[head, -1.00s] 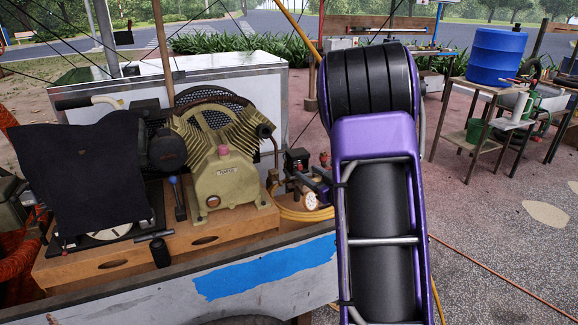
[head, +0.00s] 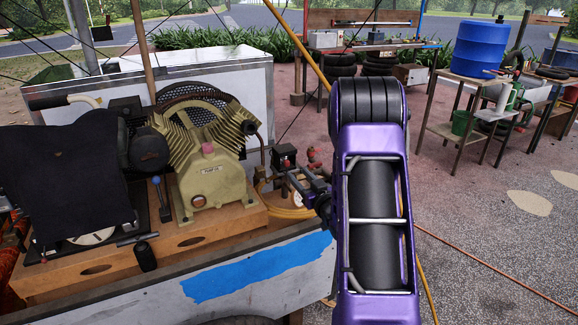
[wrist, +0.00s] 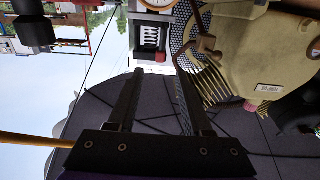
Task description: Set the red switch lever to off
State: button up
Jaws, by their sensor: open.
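In the wrist view, a pale-framed switch box (wrist: 153,32) with a dark slotted face is at the top middle. A small red part (wrist: 160,57), seemingly the red lever, shows at its lower edge; its setting is too small to read. My gripper (wrist: 158,73) is open and empty, its two dark fingers spread below the box and pointing toward it. In the head view, a black box (head: 284,155) stands right of the tan compressor (head: 208,165). My gripper is small and dark just below and right of that box, partly hidden by my purple arm.
The compressor sits on a wooden base (head: 97,268) beside a black cloth-covered unit (head: 62,185). A coiled yellow hose (head: 283,208) lies near the black box. A blue barrel (head: 487,52) on a table stands back right. The paved ground at right is mostly open.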

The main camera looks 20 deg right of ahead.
aim_at(288, 164)
jog(key=w, duration=0.7)
jog(key=shift+w+a, duration=0.15)
jog(key=shift+w, duration=0.1)
grip_shut()
